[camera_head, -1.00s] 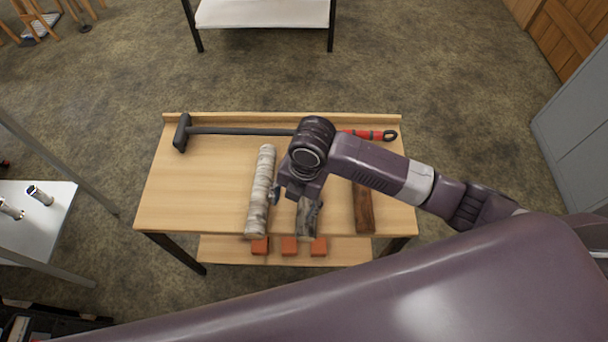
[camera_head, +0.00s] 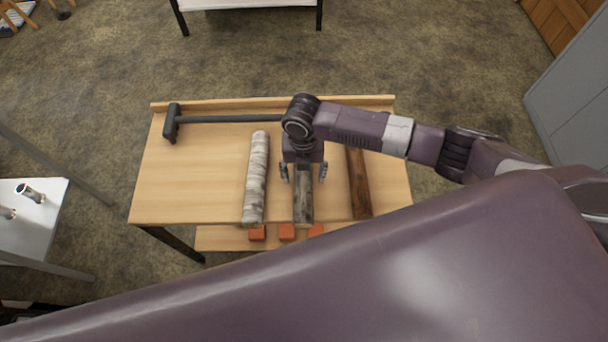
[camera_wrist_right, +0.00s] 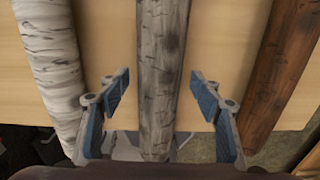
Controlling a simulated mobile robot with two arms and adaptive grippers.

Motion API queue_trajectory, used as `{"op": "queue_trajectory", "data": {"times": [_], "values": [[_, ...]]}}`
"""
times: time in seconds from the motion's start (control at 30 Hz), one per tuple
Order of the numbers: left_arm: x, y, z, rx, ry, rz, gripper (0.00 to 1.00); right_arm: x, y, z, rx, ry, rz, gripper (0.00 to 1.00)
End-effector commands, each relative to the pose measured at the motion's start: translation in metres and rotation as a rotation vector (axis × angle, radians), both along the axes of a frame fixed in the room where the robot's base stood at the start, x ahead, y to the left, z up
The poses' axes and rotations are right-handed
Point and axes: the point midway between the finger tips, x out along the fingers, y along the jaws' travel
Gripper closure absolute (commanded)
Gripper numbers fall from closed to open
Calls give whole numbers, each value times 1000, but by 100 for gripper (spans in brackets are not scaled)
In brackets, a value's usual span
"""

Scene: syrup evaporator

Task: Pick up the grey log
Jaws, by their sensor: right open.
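The grey log (camera_head: 303,200) lies on the wooden table, between a white birch log and a brown log. Its far part is hidden under my right arm in the head view. My right gripper (camera_head: 303,172) is open above the grey log, with one finger on each side of it. In the right wrist view the grey log (camera_wrist_right: 161,75) runs between the two blue-padded fingers of the open gripper (camera_wrist_right: 160,98), with a gap on both sides. My left gripper is not in view.
The birch log (camera_head: 256,180) lies left of the grey log and the brown log (camera_head: 358,182) right of it, both close to the fingers. A long-handled hammer (camera_head: 172,122) lies along the table's back. Orange blocks (camera_head: 287,231) sit on a lower shelf. The table's left part (camera_head: 190,185) is clear.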

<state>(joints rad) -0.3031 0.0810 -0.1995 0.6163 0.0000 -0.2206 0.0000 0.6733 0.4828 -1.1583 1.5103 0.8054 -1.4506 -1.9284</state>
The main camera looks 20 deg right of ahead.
Motion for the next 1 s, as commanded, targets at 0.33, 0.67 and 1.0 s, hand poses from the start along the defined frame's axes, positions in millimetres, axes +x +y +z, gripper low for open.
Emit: {"op": "queue_trajectory", "data": {"times": [0.33,0.67,1.0], "values": [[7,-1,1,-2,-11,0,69,0,0,-1,1,-1,0,54],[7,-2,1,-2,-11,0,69,0,0,-1,0,-1,-1,90],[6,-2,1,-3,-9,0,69,1,0,2,1,-3,-1,96]]}}
